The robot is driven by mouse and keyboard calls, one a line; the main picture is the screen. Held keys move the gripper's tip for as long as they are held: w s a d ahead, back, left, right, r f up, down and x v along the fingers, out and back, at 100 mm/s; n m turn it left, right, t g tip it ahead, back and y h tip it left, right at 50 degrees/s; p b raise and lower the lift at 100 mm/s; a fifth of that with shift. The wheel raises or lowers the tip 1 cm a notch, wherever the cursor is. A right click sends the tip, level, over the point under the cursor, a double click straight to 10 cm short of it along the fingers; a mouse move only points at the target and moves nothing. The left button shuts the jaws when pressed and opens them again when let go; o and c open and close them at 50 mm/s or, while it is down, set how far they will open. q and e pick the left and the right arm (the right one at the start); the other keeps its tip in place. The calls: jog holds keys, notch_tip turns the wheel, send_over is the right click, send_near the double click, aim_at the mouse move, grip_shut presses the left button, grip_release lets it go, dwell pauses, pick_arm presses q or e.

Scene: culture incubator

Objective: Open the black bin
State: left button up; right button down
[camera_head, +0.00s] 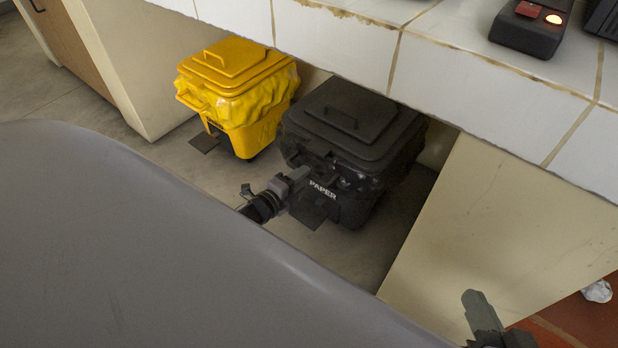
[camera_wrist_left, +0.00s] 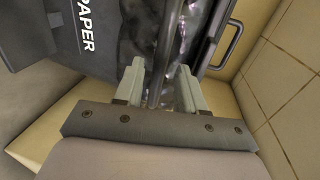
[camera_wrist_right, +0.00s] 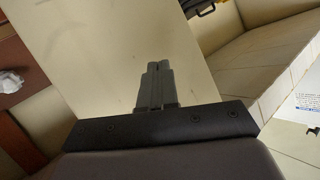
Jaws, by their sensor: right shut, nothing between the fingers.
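The black bin (camera_head: 345,150) stands under the counter, marked PAPER, with its lid (camera_head: 355,122) down. A raised handle (camera_head: 340,117) is on the lid, and a dark pedal (camera_head: 306,212) sits low at its front. My left gripper (camera_head: 300,178) is at the bin's front, just below the lid edge. In the left wrist view my left gripper (camera_wrist_left: 160,78) is open, and the lid edge (camera_wrist_left: 165,45) lines up between its fingers. I cannot tell whether they touch it. My right gripper (camera_head: 477,312) is shut and empty, away from the bin; it also shows in the right wrist view (camera_wrist_right: 154,70).
A yellow bin (camera_head: 235,85) with its lid down stands left of the black bin. The tiled counter (camera_head: 440,75) overhangs the bins. A cream side panel (camera_head: 500,220) stands to the right. A red-lit device (camera_head: 530,25) is on the counter.

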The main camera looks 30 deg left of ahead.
pick_arm(q)
jog(key=shift+b+x, duration=0.55)
jog(key=shift+x, duration=1.05)
pick_arm(e)
jog(key=shift+d+f, duration=0.1)
jog(key=shift+d, duration=0.1)
pick_arm(q)
jog(key=shift+d, duration=0.1)
grip_shut()
